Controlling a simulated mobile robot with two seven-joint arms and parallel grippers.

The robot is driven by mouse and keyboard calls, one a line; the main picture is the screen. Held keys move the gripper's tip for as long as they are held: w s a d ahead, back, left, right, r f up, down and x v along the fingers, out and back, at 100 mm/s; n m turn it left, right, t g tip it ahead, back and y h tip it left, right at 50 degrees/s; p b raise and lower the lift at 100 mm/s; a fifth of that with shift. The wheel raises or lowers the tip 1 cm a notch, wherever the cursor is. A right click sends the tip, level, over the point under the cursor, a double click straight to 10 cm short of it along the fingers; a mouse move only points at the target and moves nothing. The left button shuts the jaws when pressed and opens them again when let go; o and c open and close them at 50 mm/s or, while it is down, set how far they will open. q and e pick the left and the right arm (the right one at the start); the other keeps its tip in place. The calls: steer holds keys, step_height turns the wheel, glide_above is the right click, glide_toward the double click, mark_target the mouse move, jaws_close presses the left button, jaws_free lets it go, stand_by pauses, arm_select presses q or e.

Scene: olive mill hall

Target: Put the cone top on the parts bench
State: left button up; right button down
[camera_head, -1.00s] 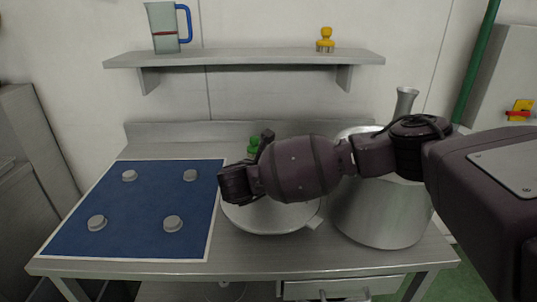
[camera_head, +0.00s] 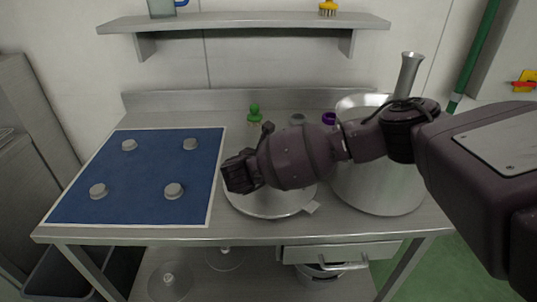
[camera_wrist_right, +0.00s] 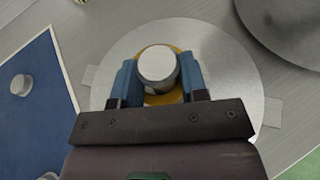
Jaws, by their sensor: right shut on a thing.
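The cone top (camera_head: 262,209) is a wide, shallow silver disc with small flat tabs at its rim, over the middle of the steel parts bench (camera_head: 130,234). In the right wrist view the cone top (camera_wrist_right: 225,75) has a grey knob at its centre, with a yellow ring around the knob's foot. My right gripper (camera_head: 240,173) is shut on this knob; its blue fingers (camera_wrist_right: 158,82) are on either side of it. My arm hides part of the disc. I cannot tell whether the disc touches the bench. My left gripper is out of view.
A blue mat (camera_head: 137,172) with several grey pegs lies left of the cone top. A green item (camera_head: 254,114) and a purple cup (camera_head: 328,119) stand behind. A wall shelf (camera_head: 245,24) hangs above.

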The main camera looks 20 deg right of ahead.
steer(key=shift+w+r, duration=0.1)
steer(key=shift+r, duration=0.05)
steer(key=c, duration=0.7)
jaws_free()
steer(key=shift+o, duration=0.2)
steer(key=shift+a, duration=0.1)
steer(key=shift+s+a, duration=0.15)
steer(key=shift+s, duration=0.2)
steer(key=p+v, duration=0.1)
steer(key=v, duration=1)
